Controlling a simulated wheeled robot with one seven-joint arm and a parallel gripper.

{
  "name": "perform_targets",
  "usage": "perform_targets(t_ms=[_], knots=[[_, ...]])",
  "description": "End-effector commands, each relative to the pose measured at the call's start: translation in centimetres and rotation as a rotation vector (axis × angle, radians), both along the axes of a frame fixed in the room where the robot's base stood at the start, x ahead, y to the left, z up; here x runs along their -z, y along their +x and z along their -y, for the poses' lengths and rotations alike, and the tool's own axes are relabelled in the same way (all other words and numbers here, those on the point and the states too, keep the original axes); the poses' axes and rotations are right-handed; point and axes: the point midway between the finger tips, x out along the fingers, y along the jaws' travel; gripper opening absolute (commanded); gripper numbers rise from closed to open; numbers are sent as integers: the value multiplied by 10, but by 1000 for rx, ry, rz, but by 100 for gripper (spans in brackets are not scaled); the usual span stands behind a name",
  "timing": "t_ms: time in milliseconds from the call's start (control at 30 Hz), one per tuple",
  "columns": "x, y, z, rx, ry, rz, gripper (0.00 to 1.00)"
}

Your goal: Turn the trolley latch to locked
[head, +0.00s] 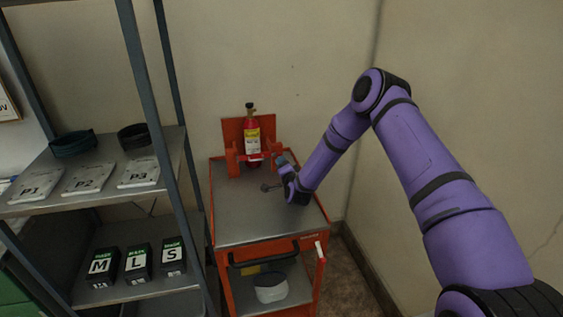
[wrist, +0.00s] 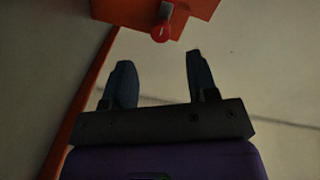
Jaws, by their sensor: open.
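The orange trolley (head: 213,215) stands against the wall with a steel top. A red cylinder (head: 252,143) with a yellow and white label stands upright in an orange cradle (head: 232,132) at its back. In the wrist view, a short grey lever with a round red tip (wrist: 162,33) sticks out from an orange plate (wrist: 198,7); it looks like the latch. My gripper (wrist: 158,62) is open and empty, its two dark fingers apart just short of the red tip. In the head view my gripper (head: 281,160) is at the cradle's right side, and the lever is not clear there.
A shelf rack on the left holds packs marked P1, P2 and P3 (head: 138,173) and dark boxes marked M, L and S (head: 138,263). A white-and-red handle (head: 320,251) is at the trolley's front right. The trolley's top is mostly clear.

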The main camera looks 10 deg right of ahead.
Motion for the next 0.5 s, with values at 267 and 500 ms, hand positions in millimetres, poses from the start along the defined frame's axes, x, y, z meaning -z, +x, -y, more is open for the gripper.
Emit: perform_targets(t_ms=[267,500], knots=[[-1,-34,0,0,0,-1,53],[-2,-39,0,0,0,0,53]])
